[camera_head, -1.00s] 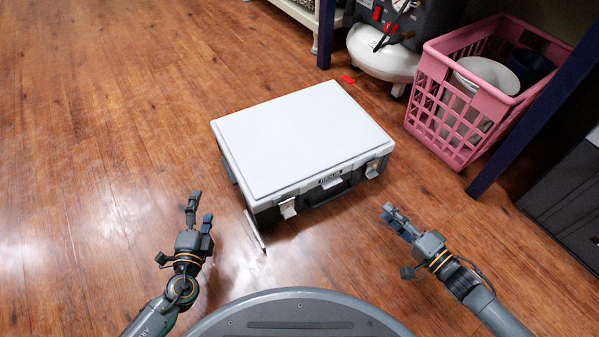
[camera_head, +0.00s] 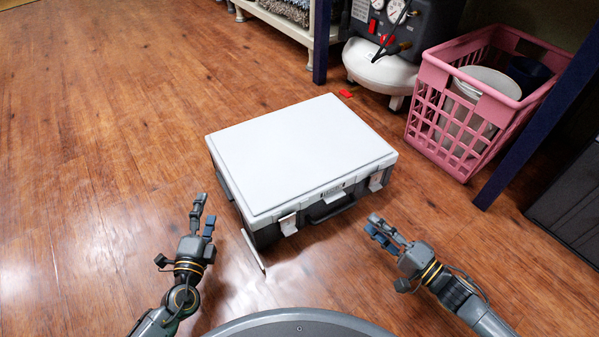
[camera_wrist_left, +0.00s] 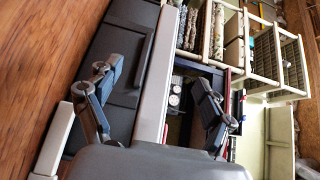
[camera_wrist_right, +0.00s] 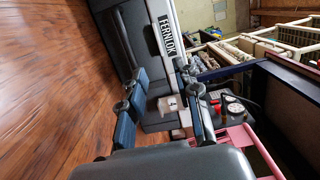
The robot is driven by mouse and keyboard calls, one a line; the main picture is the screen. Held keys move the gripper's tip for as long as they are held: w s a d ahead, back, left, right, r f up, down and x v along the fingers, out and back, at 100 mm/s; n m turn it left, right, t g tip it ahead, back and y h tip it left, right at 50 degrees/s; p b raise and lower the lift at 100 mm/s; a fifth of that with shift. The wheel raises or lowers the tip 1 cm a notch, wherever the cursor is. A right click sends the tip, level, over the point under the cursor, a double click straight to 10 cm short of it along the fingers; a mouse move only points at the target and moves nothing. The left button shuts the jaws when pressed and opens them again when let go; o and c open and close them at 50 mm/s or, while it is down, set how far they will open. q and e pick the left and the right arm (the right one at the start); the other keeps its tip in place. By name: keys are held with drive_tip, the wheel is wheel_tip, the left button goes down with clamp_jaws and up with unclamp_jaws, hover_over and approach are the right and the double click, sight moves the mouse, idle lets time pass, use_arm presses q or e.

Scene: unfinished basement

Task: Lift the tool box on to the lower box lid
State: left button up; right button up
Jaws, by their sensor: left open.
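The tool box (camera_head: 305,150), dark with a flat pale grey lid, sits on the wooden floor in front of me. Its front has pale latches and a dark handle (camera_head: 328,208). I cannot make out a separate lower box. My left gripper (camera_head: 204,214) is open and empty, left of the box's near left corner, apart from it. The left wrist view shows the box's dark side (camera_wrist_left: 125,60) and pale lid edge. My right gripper (camera_head: 377,228) is open and empty, just off the front right corner. A latch (camera_wrist_right: 170,104) shows between its fingers in the right wrist view.
A thin pale strip (camera_head: 253,250) stands out at the box's near left corner. A pink crate (camera_head: 440,120) with bowls stands behind right, near a dark blue post (camera_head: 535,120). A compressor (camera_head: 380,70) and shelf are behind. Floor at left is clear.

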sight(218, 166)
use_arm(q)
drive_tip(key=w, duration=1)
drive_tip(key=shift+w+d, duration=0.25)
drive_tip(key=shift+d, duration=0.05)
use_arm(e)
drive_tip(key=x, duration=1)
drive_tip(key=shift+w+a, duration=0.15)
drive_tip(key=shift+w, duration=0.05)
use_arm(q)
drive_tip(key=shift+c, duration=0.2)
use_arm(e)
drive_tip(key=shift+c, duration=0.2)
use_arm(q)
drive_tip(key=c, duration=0.7)
use_arm(e)
clamp_jaws()
use_arm(q)
clamp_jaws()
drive_tip(key=shift+a+r, duration=0.1)
drive_tip(key=shift+r, duration=0.2)
use_arm(e)
drive_tip(key=shift+r, duration=0.35)
